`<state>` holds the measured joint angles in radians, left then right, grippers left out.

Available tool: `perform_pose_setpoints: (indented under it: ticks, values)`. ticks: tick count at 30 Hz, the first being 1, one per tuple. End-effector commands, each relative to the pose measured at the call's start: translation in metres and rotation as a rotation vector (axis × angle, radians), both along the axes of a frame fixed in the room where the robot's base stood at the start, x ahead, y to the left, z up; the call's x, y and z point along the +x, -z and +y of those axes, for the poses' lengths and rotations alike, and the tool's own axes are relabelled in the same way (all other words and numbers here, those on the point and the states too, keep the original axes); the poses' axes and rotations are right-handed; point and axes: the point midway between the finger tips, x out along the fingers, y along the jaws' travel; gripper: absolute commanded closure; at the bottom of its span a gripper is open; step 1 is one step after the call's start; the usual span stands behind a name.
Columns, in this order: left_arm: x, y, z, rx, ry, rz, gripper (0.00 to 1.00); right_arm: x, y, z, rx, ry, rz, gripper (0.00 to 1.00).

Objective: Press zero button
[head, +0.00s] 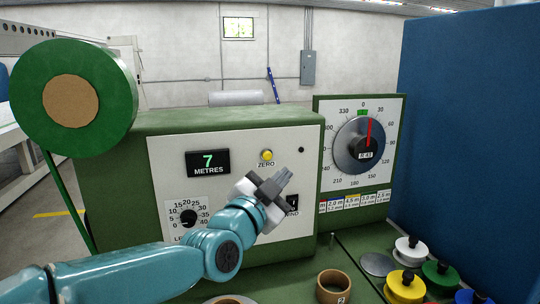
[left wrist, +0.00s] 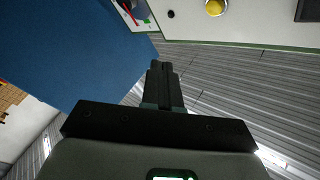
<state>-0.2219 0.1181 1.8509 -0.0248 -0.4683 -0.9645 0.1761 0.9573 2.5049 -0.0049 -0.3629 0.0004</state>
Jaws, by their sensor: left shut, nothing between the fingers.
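The yellow zero button (head: 267,155) sits on the white front panel (head: 225,163) of the green machine, above the label ZERO. It also shows in the left wrist view at the top right (left wrist: 215,7), apart from the fingers. My left gripper (head: 284,175) is shut and empty, in front of the panel, below and right of the button in the head view. Its closed fingers also show in the left wrist view (left wrist: 161,70). The display (head: 208,161) left of the button reads 7 METRES. My right gripper is not in view.
A rocker switch (head: 293,202) is partly hidden behind my left gripper. A dial with a red pointer (head: 360,145) stands at right. A blue wall (head: 470,140) closes the right side.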

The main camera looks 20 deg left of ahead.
Motion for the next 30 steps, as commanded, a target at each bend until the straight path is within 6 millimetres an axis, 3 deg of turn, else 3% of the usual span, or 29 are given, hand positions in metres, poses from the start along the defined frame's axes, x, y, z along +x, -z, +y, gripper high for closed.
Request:
perform_pose_setpoints:
  ticks: [8, 14, 21, 30]
  values:
    - [0.004, 0.000, 0.002, 0.001, -0.001, 0.001, 1.00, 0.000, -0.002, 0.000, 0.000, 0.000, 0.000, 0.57]
    - [0.025, -0.001, 0.015, 0.001, -0.003, 0.002, 1.00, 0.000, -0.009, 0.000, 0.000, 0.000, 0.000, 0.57]
    - [0.056, -0.004, 0.035, 0.000, -0.003, 0.004, 1.00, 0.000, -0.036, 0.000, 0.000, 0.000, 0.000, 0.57]
    - [0.076, 0.000, 0.048, 0.001, -0.001, 0.001, 1.00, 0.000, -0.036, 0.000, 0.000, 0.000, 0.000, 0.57]
